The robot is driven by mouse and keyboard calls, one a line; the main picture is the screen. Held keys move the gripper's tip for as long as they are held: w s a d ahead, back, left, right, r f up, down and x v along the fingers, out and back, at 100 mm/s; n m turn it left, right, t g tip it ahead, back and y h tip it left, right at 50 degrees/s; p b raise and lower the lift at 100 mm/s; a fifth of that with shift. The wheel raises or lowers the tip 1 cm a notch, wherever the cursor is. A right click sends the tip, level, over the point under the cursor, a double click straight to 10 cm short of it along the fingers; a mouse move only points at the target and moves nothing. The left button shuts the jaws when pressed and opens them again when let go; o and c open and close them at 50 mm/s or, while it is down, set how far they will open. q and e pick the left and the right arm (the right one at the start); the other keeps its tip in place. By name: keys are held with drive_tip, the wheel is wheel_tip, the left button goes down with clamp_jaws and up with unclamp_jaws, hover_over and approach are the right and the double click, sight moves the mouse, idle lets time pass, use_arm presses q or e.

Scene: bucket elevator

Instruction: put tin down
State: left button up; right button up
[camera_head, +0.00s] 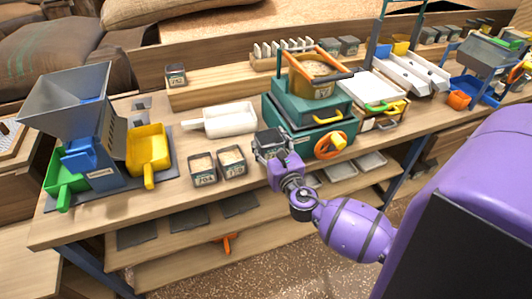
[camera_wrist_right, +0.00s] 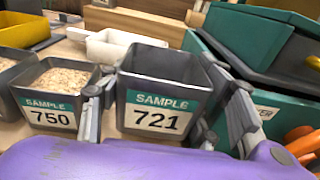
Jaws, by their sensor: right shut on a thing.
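My right gripper (camera_head: 272,157) is shut on a dark grey tin (camera_head: 268,139). In the right wrist view the tin (camera_wrist_right: 163,92) is upright between the two fingers (camera_wrist_right: 165,112), with a "SAMPLE 721" label. Its inside looks empty. It is close to the bench top, left of the green machine; I cannot tell whether its base touches the wood. The tin labelled 750 (camera_wrist_right: 52,92), filled with pale flakes, stands just left of it; it also shows in the head view (camera_head: 232,163). My left gripper is not in view.
Another filled tin (camera_head: 203,170) stands left of tin 750. A white scoop (camera_head: 228,120) lies behind. The green machine (camera_head: 300,128) with an orange handwheel (camera_head: 331,146) is close on the right. The blue-and-grey hopper machine (camera_head: 88,130) with a yellow tray (camera_head: 149,150) stands left.

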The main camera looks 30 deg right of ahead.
drive_tip(key=shift+w+d+f, duration=0.15)
drive_tip(key=shift+w+f, duration=0.35)
drive_tip(key=shift+f, duration=0.05)
drive_tip(key=f, duration=0.1)
drive_tip(key=f+b, duration=0.1)
drive_tip(key=shift+w+f, duration=0.2)
drive_tip(key=shift+f, duration=0.5)
drive_tip(key=shift+f, duration=0.25)
drive_tip(key=o, duration=1.1)
drive_tip(key=shift+o, duration=0.2)
drive_tip(key=shift+r, duration=0.15)
